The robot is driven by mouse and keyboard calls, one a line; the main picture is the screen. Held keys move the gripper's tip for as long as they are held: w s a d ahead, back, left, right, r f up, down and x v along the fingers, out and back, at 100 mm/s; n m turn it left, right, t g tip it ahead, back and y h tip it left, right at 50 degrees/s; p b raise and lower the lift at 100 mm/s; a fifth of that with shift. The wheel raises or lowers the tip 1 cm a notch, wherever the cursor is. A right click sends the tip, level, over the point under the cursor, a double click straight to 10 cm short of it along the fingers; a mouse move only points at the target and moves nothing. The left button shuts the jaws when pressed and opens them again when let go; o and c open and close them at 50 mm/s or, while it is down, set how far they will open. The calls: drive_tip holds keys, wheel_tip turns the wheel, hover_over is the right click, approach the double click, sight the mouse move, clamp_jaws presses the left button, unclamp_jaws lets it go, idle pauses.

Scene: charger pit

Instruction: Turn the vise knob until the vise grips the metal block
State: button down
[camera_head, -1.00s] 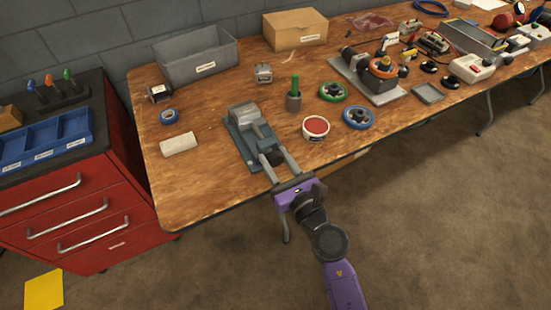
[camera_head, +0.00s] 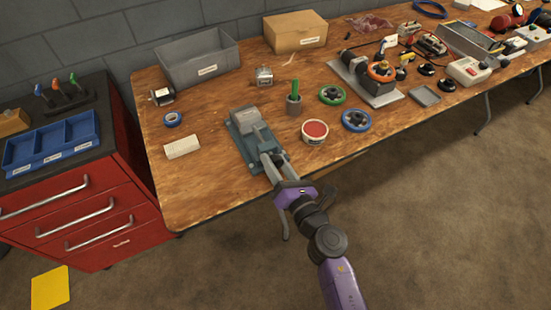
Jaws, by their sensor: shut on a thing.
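The blue-grey vise (camera_head: 243,152) is on the wooden bench near its front edge, left of the red-topped tin. A grey block-like part (camera_head: 245,118) sits at its far end; I cannot tell whether this is the metal block or a jaw, or whether any gap remains there. My gripper (camera_head: 272,160) reaches in from the front right. Its two fingers are shut around the near end of the vise, where the knob is. The knob is mostly hidden between the fingers.
The red-topped tin (camera_head: 315,131), the green marker in its holder (camera_head: 294,103) and the blue handwheel (camera_head: 356,119) stand to the right. A whitish block (camera_head: 182,146) lies left of the vise. A grey bin (camera_head: 198,62) is behind. The bench front left is clear.

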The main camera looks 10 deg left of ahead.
drive_tip(key=m+p, duration=0.3)
drive_tip(key=m, duration=0.3)
drive_tip(key=shift+r+m, duration=0.1)
drive_tip(key=shift+m, duration=0.2)
drive_tip(key=m+p, duration=0.3)
drive_tip(key=m, duration=0.3)
drive_tip(key=m+p, duration=0.1)
drive_tip(key=m, duration=0.3)
drive_tip(key=shift+r+p, duration=0.1)
drive_tip(key=shift+p, duration=0.25)
drive_tip(key=m+p, duration=0.1)
drive_tip(key=m, duration=0.2)
drive_tip(key=shift+m, duration=0.3)
drive_tip(key=m+p, duration=0.2)
drive_tip(key=m, duration=0.2)
drive_tip(key=shift+d+m, duration=0.1)
drive_tip(key=shift+m, duration=0.3)
drive_tip(key=shift+m, duration=0.3)
drive_tip(key=c, duration=0.9)
unclamp_jaws()
